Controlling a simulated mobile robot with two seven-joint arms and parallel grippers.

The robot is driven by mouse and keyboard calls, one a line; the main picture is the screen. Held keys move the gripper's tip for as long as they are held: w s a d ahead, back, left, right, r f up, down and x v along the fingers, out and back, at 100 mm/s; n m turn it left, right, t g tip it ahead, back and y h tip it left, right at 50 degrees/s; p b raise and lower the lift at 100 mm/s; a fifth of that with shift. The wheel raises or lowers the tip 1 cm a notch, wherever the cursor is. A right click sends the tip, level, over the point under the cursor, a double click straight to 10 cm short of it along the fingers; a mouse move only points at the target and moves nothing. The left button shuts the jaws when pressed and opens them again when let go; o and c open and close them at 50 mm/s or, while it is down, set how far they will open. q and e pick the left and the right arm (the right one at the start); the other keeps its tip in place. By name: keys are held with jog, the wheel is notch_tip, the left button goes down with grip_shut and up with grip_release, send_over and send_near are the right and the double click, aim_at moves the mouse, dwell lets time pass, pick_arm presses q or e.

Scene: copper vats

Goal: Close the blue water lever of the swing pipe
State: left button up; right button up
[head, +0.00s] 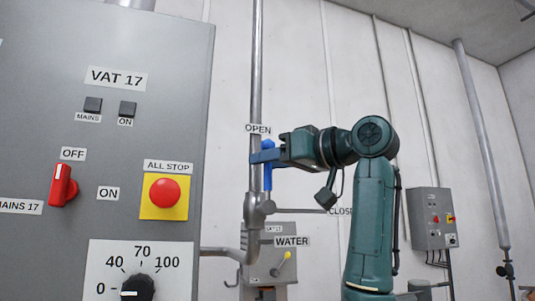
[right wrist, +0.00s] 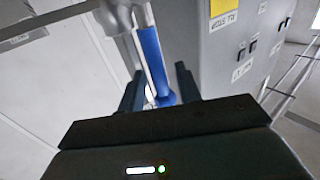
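The blue water lever (head: 267,178) stands upright on the valve of the swing pipe (head: 257,80), its top close to the OPEN label (head: 258,129). The CLOSE label (head: 340,211) is lower and to the right, partly hidden by my arm. My right gripper (head: 262,156) is at the upper part of the lever. In the right wrist view the blue lever (right wrist: 152,58) lies between the two dark fingers of the right gripper (right wrist: 160,73), with gaps visible beside it, so the gripper looks open around it. My left gripper is not in view.
A grey VAT 17 control panel (head: 120,40) stands close on the left, with a red switch (head: 62,186), a red ALL STOP button (head: 165,192) and a dial. A WATER box (head: 268,260) is below the valve. A small switch box (head: 431,218) hangs at the right.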

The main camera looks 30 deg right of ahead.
jog(key=shift+w+a, duration=0.15)
jog(key=shift+w, duration=0.2)
jog(key=shift+c, duration=0.3)
grip_shut()
